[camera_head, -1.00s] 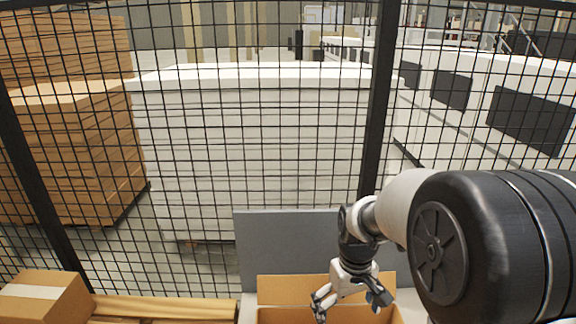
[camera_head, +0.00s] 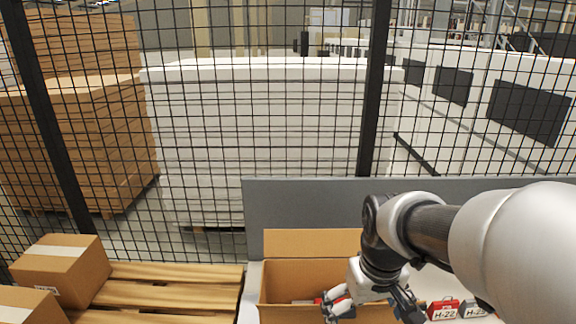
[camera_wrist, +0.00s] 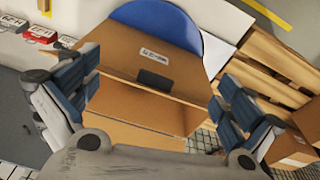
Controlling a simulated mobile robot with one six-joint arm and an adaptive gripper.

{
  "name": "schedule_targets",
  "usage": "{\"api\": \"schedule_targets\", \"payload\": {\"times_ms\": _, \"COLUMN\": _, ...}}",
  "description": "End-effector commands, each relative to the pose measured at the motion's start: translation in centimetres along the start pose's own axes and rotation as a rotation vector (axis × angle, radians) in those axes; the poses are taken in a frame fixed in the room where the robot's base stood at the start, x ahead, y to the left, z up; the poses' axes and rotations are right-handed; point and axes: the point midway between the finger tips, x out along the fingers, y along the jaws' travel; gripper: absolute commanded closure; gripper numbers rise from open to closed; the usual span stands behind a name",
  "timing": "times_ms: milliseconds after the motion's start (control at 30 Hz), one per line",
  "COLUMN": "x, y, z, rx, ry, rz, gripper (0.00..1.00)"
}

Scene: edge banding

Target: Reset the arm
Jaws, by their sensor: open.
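My arm reaches in from the right in the head view. My gripper (camera_head: 369,306) is low in the picture, over the right part of an open cardboard box and partly cut off by the bottom edge. In the wrist view my gripper (camera_wrist: 157,98) has its two fingers wide apart with nothing between them. A cardboard surface with a label and a dark slot (camera_wrist: 120,55) shows beyond the fingers. Whether the fingertips touch the box cannot be told.
The open box (camera_head: 313,243) holds small items, one partly red. Red and grey labelled packs (camera_head: 443,309) stand to its right. A grey panel (camera_head: 300,205) and mesh fence rise behind. Closed cartons (camera_head: 60,270) and a wooden pallet (camera_head: 165,291) are at left.

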Motion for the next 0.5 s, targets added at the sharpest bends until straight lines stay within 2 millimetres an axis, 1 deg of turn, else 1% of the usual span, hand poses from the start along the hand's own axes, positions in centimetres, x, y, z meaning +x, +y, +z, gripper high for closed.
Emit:
{"api": "schedule_targets", "payload": {"times_ms": 33, "x": 0.7, "y": -0.2, "z": 1.4, "rx": 0.012, "ry": 0.028, "rz": 0.005, "gripper": 0.0}}
{"api": "schedule_targets", "payload": {"times_ms": 67, "x": 0.7, "y": -0.4, "z": 2.3, "rx": 0.022, "ry": 0.042, "rz": 0.007, "gripper": 0.0}}
{"api": "schedule_targets", "payload": {"times_ms": 167, "x": 1.4, "y": -1.0, "z": 5.6, "rx": 0.058, "ry": 0.098, "rz": 0.015, "gripper": 0.0}}
{"api": "schedule_targets", "payload": {"times_ms": 200, "x": 1.8, "y": -1.2, "z": 7.0, "rx": 0.072, "ry": 0.121, "rz": 0.017, "gripper": 0.0}}
{"api": "schedule_targets", "payload": {"times_ms": 300, "x": 3.1, "y": -1.8, "z": 10.4, "rx": 0.107, "ry": 0.173, "rz": 0.022, "gripper": 0.0}}
{"api": "schedule_targets", "payload": {"times_ms": 400, "x": 4.4, "y": -2.2, "z": 13.0, "rx": 0.137, "ry": 0.217, "rz": 0.024, "gripper": 0.0}}
{"api": "schedule_targets", "payload": {"times_ms": 500, "x": 5.4, "y": -2.5, "z": 14.8, "rx": 0.158, "ry": 0.248, "rz": 0.025, "gripper": 0.0}}
